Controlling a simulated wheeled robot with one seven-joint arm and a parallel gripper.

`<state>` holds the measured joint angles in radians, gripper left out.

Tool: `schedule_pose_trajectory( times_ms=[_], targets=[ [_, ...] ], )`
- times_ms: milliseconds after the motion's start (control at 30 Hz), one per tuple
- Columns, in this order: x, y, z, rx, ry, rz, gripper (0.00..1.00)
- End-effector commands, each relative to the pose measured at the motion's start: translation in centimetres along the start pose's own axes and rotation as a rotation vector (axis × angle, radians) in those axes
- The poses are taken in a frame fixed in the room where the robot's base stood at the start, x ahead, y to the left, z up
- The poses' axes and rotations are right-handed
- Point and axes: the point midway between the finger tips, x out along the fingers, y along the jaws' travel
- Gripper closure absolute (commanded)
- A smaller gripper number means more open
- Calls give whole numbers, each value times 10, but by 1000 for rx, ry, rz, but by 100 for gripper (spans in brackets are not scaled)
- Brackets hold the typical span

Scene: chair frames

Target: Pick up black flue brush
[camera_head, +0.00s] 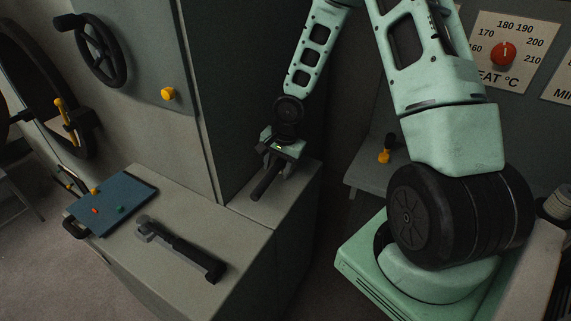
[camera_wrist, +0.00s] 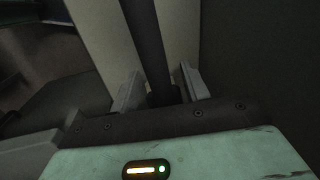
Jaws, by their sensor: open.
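A dark rod-shaped thing, which looks like the black flue brush (camera_head: 264,185), lies on the grey cabinet top below my gripper (camera_head: 279,166). In the wrist view the dark rod (camera_wrist: 149,45) runs from the top edge down between the two grey fingers of my gripper (camera_wrist: 161,88). The fingers are open, one on each side of it, with gaps visible. The rod's near end is hidden by the gripper body, and I see no bristles clearly.
A black tool with a grey head (camera_head: 180,248) lies nearer on the cabinet top. A blue board (camera_head: 112,202) with small coloured pieces lies at its left end. A tall cabinet wall (camera_head: 250,90) stands close behind my gripper.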

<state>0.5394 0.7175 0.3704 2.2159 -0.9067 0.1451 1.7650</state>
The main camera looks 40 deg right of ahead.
Motion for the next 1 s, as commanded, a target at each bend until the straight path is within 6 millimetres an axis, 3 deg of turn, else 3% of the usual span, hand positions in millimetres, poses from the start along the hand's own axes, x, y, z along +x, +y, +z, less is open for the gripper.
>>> schedule_pose_trajectory(
  times_ms=[300,467,767,1000],
  targets=[
    [6,0,0,0,1,0,54],
    [6,0,0,0,1,0,99],
    [5,0,-1,0,1,-1,100],
    [-29,-7,-2,3,4,-4,100]
  ],
)
